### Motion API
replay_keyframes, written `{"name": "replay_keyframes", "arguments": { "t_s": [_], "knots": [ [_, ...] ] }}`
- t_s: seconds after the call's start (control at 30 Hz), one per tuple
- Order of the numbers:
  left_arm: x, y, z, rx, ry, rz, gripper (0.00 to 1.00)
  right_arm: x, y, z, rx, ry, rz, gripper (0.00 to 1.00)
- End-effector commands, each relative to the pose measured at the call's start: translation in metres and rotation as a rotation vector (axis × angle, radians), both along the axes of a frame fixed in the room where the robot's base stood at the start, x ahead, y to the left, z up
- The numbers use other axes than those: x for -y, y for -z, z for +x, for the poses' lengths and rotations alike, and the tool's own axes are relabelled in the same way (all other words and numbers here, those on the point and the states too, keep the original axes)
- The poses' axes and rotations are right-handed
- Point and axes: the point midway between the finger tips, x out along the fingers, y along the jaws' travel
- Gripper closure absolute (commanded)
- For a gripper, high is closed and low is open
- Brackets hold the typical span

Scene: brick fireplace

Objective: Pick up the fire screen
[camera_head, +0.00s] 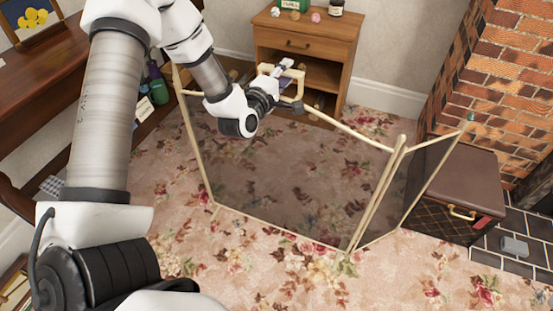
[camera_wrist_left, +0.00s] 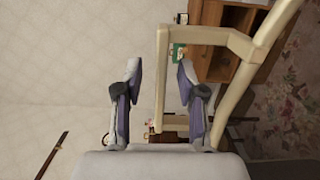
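The fire screen (camera_head: 285,175) stands upright on the flowered carpet, with dark see-through mesh panels in a pale gold frame. Its right panel is folded at an angle. A squared handle (camera_head: 299,83) rises from the middle of its top rail. My left gripper (camera_head: 279,78) is at this handle, reaching in from the left. In the left wrist view the fingers (camera_wrist_left: 160,75) are apart, and one bar of the handle (camera_wrist_left: 161,95) runs between them with gaps on both sides. Contact does not show. My right gripper is out of view.
A wooden nightstand (camera_head: 305,45) with small items on top stands behind the screen. A brown chest (camera_head: 455,195) is close behind its right panel, beside the brick fireplace (camera_head: 500,75). A wooden desk (camera_head: 45,75) is at left. Carpet in front is clear.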

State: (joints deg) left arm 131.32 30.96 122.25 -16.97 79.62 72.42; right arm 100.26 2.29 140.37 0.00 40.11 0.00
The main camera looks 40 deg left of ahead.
Motion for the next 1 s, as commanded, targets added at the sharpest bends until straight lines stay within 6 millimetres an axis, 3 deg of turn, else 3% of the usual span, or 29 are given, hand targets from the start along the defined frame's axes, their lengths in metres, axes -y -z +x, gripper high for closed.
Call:
{"name": "replay_keyframes", "arguments": {
  "t_s": [0.27, 0.37, 0.4, 1.0],
  "knots": [
    [-0.001, 0.001, 0.009, -0.002, 0.001, 0.000, 0.60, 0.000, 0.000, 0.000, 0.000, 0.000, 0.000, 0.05],
    [-0.001, 0.001, 0.008, -0.002, 0.001, 0.000, 0.96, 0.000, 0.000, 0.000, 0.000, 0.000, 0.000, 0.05],
    [-0.001, 0.001, 0.008, -0.002, 0.001, 0.000, 1.00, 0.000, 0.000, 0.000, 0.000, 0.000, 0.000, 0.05],
    [-0.002, -0.011, 0.011, 0.005, 0.000, 0.002, 1.00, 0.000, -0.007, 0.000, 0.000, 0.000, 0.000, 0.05]
  ]
}}
